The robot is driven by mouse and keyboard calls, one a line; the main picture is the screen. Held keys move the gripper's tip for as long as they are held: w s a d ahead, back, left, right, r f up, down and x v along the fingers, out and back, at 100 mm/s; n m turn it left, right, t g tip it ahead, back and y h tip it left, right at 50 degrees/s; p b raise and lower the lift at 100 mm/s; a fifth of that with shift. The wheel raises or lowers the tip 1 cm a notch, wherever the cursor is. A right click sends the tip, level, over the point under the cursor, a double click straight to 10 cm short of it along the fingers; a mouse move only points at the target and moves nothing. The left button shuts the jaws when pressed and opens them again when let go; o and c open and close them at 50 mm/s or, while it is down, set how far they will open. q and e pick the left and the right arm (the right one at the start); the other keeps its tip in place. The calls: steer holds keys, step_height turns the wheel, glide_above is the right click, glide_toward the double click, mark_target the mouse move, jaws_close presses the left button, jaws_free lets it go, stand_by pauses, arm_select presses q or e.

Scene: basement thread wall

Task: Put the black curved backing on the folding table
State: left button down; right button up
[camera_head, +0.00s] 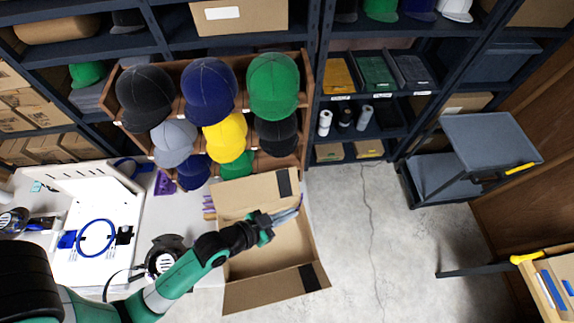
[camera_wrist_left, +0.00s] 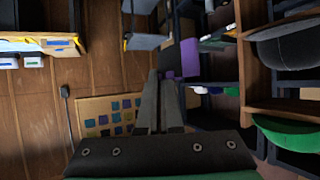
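My left gripper (camera_head: 290,215) is over the open cardboard box (camera_head: 268,298), its fingers pointing right. In the left wrist view its two dark fingers (camera_wrist_left: 160,105) lie close together, with only a thin gap and nothing seen held. A dark round item with a black curved edge (camera_head: 166,243) lies on the white table (camera_head: 204,278), left of my left forearm and partly hidden by it. I cannot tell whether it is the black curved backing. The white table seems to be the folding table, though its legs are hidden. My right gripper is not in view.
A white board (camera_head: 75,262) with a blue ring (camera_head: 97,238) covers the table's left part. A wooden rack of caps (camera_head: 190,105) stands behind the box. A grey cart (camera_head: 490,140) is at right. The concrete floor (camera_head: 375,230) between is clear.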

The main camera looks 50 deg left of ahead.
arm_select(q)
steer(key=s+d+f+m+h, duration=0.2)
steer(key=d+f+m+h, duration=0.1)
steer(key=f+h, duration=0.15)
steer(key=b, duration=2.5)
glide_above(283, 243)
step_height(283, 243, down, 34)
steer(key=shift+w+r+g+y+p, duration=0.15)
steer(key=shift+r+g+y+p, duration=0.15)
steer(key=shift+g+y, duration=0.15)
step_height(283, 243, down, 6)
steer(key=b, duration=0.3)
steer(key=shift+f+b, duration=1.5)
steer(key=shift+f, duration=0.45)
steer(key=c, duration=1.1)
jaws_free()
steer(key=shift+r, duration=0.1)
